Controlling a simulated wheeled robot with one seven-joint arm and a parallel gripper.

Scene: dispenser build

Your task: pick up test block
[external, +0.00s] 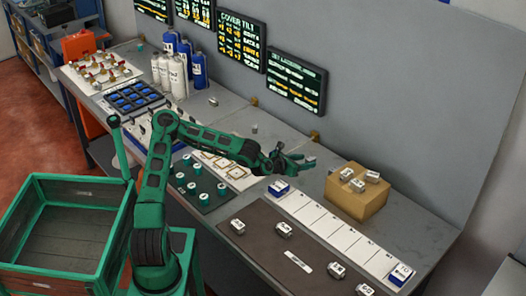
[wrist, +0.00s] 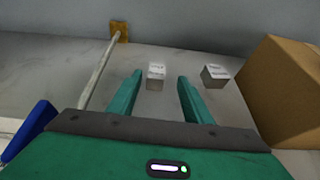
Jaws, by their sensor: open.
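My gripper (external: 303,161) reaches over the back of the bench, left of the cardboard box. In the wrist view my gripper (wrist: 159,80) is open, its two green fingers apart. A small pale grey block (wrist: 155,76) with a white top appears between the fingertips, with nothing closed on it. A second similar block (wrist: 215,76) lies to the right, outside the fingers. Both rest on the grey bench top. I cannot tell which of them is the test block. Neither shows clearly in the external view near my gripper.
A cardboard box (external: 350,205) with several small blocks on top stands close right; it also shows in the wrist view (wrist: 285,92). A white strip (external: 335,234) has blue-and-white blocks at its ends. A dark mat (external: 265,255) holds several blocks. The wall is behind.

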